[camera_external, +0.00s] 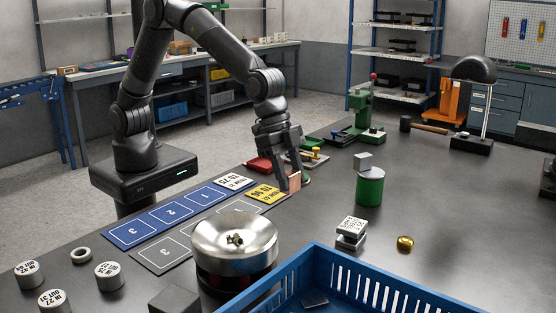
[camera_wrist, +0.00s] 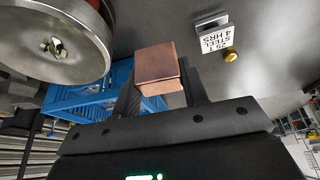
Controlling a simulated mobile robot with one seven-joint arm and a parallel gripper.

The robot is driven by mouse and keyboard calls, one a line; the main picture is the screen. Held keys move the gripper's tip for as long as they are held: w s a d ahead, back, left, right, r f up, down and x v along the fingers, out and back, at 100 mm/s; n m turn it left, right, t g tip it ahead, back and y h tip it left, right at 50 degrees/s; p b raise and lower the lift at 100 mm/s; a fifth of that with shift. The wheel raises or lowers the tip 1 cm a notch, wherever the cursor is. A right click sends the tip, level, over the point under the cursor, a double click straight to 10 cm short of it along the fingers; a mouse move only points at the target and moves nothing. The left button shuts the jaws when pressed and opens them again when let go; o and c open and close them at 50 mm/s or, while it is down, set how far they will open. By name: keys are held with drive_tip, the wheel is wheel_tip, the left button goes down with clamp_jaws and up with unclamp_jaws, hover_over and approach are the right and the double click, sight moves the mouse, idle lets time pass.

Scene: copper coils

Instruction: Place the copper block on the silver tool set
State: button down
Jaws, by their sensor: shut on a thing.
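My gripper (camera_external: 288,184) reaches down over the table at the yellow label card. It is shut on the copper block (camera_external: 295,180), a small reddish-brown block. In the wrist view the copper block (camera_wrist: 157,68) sits between the two fingers of my gripper (camera_wrist: 161,92), its front end sticking out past them. I cannot tell for sure which thing is the silver tool set. A stacked silver steel piece with a white printed label (camera_external: 350,233) stands to the right of my gripper, apart from it; it also shows in the wrist view (camera_wrist: 214,38).
A green cylinder (camera_external: 369,188) with a grey cube (camera_external: 363,161) on top stands right of my gripper. A silver round bowl-like part (camera_external: 234,238) and a blue crate (camera_external: 330,258) are nearer the camera. A gold nugget (camera_external: 405,243) lies beside the labelled piece.

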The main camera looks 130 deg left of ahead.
drive_tip(key=w+r, duration=0.2)
drive_tip(key=w, duration=0.4)
hover_over(359, 226)
drive_tip(key=s, duration=0.2)
drive_tip(key=shift+n, duration=0.3)
drive_tip(key=f, duration=0.7)
drive_tip(key=shift+w+d+f, duration=0.1)
drive_tip(key=shift+w+f, duration=0.05)
drive_tip(key=shift+w, duration=0.05)
drive_tip(key=shift+f, duration=2)
drive_tip(key=shift+f, duration=0.15)
drive_tip(key=c, duration=0.8)
unclamp_jaws()
drive_tip(key=shift+c, duration=0.2)
